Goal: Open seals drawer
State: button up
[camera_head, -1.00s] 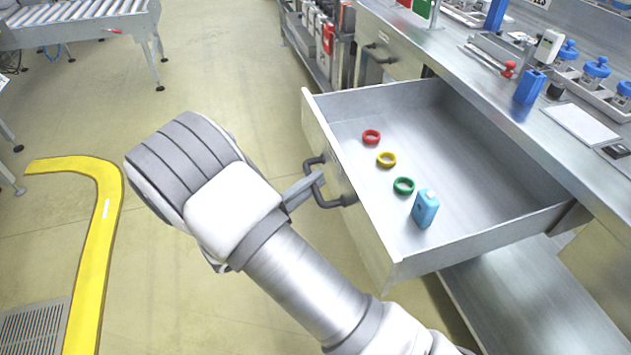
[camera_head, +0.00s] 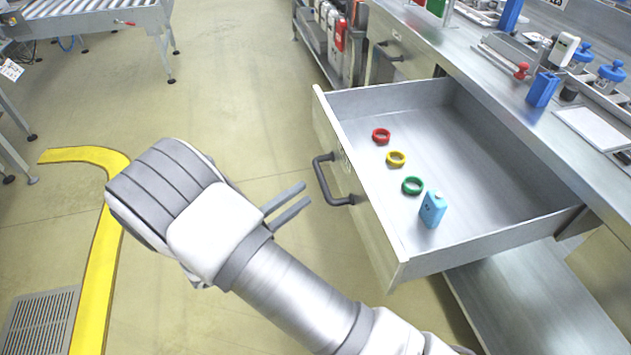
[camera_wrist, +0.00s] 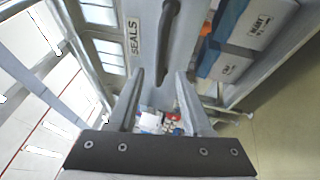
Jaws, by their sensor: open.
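The seals drawer (camera_head: 362,195) is pulled out from the metal counter. Its inside shows, with a red ring (camera_head: 381,135), a yellow ring (camera_head: 396,159), a green ring (camera_head: 412,186) and a small blue bottle (camera_head: 432,209) in it. The dark drawer handle (camera_head: 324,182) is on its front; it also shows in the wrist view (camera_wrist: 168,35), beside a label (camera_wrist: 134,38) reading SEALS. My gripper (camera_head: 304,194) is open and empty, just left of the handle and apart from it. Its two fingers also show in the wrist view (camera_wrist: 158,92).
The counter (camera_head: 480,75) holds a blue block (camera_head: 542,90), blue-capped jars and a white sheet at the right. A roller conveyor (camera_head: 90,10) stands at the far left. Floor left of the drawer is clear.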

jog(key=v, duration=1)
jog(key=shift+s+a+f+p, duration=0.15)
jog(key=shift+s+a+p, duration=0.1)
jog(key=shift+p, duration=0.15)
